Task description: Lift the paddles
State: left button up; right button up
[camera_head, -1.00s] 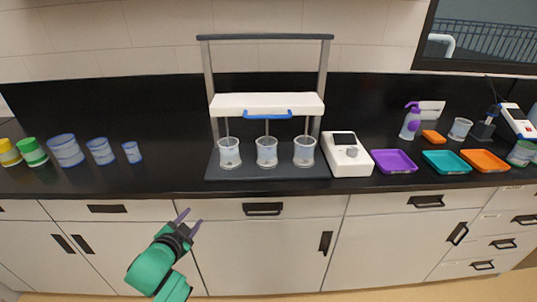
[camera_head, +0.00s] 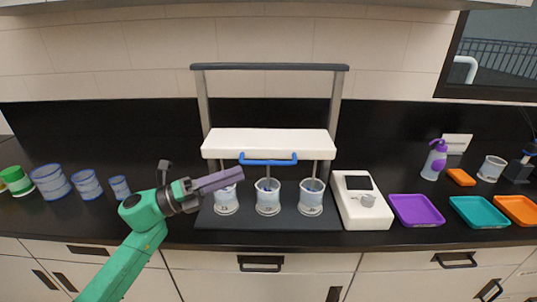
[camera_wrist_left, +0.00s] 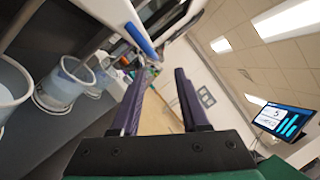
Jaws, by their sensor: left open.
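The stirrer stand has a white crossbar (camera_head: 268,143) with a blue handle (camera_head: 267,161) on its front. Thin paddle rods (camera_head: 267,172) hang from the bar into three clear beakers (camera_head: 268,198) on a dark base (camera_head: 275,222). My left gripper (camera_head: 240,174) is in front of the left beaker, left of the handle and slightly lower. It hides the left rod and part of that beaker's rim. In the left wrist view its purple fingers (camera_wrist_left: 158,76) are apart and empty, with the blue handle (camera_wrist_left: 142,42) ahead of them, not between them. My right gripper is not in view.
A white control box (camera_head: 360,204) stands right of the base. Beyond it are purple (camera_head: 416,210), teal (camera_head: 478,212) and orange trays (camera_head: 517,210). Several blue-rimmed containers (camera_head: 86,185) stand at the left. The black counter's front edge runs below the stand.

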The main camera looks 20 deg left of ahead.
aim_at(269, 163)
pick_arm(q)
jog(key=p+x, duration=0.1)
jog(key=x, duration=0.2)
jog(key=p+x, duration=0.1)
jog(key=x, duration=0.1)
jog(key=w+x, duration=0.1)
jog(key=x, duration=0.2)
jog(key=shift+w+f+p, duration=0.2)
jog(key=shift+w+p, duration=0.05)
jog(key=shift+p, duration=0.15)
jog(key=shift+d, duration=0.35)
grip_shut()
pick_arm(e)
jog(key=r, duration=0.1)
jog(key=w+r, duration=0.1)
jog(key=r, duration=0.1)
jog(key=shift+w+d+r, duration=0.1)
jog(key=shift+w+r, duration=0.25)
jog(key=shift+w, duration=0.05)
pick_arm(q)
jog(key=shift+f, duration=0.1)
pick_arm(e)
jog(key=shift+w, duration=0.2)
